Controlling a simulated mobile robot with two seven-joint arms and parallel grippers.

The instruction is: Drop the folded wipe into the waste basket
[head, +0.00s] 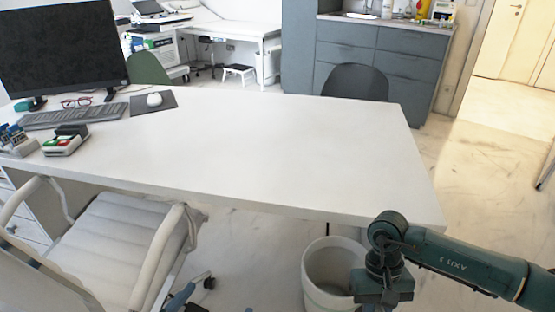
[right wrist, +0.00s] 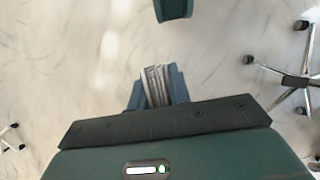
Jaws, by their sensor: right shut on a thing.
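The waste basket (head: 314,292), pale and round with an open top, stands on the floor below the desk's front edge in the head view. My right arm reaches in from the right. Its wrist overlaps the basket's right side in the picture, and its fingers are not visible there. In the right wrist view my right gripper (right wrist: 157,88) is shut on the folded wipe, a grey-white layered piece (right wrist: 155,78) between the blue-green fingers. Marbled floor shows behind it; I cannot make out the basket in that view. My left gripper is not in view.
The white desk (head: 270,150) is largely bare, with a monitor (head: 60,50), keyboard (head: 75,116) and mouse (head: 154,99) at left. A white armchair (head: 110,240) stands left of the basket. A wheeled chair base (right wrist: 300,82) shows at right in the wrist view.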

